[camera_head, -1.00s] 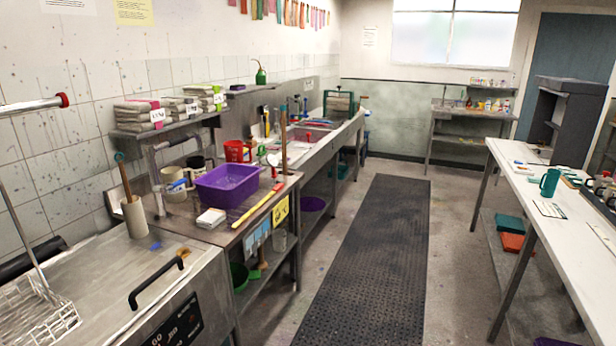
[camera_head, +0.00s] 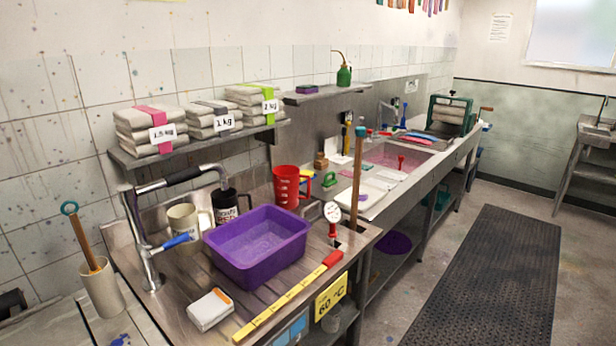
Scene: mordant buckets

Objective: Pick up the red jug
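The red jug (camera_head: 286,187) stands upright on the metal counter, behind the right end of a purple tub (camera_head: 258,247). It has dark measuring marks on its side and a handle on its right. The tub's rim is close to the jug's lower part in this view. My gripper is not in view.
A black mug (camera_head: 226,206) and a cream mug (camera_head: 184,222) stand left of the jug. A tap (camera_head: 146,240), a dial thermometer (camera_head: 332,212) and an upright wooden stick (camera_head: 357,180) are nearby. A shelf (camera_head: 190,146) with labelled stacks hangs above. The floor mat (camera_head: 490,285) is clear.

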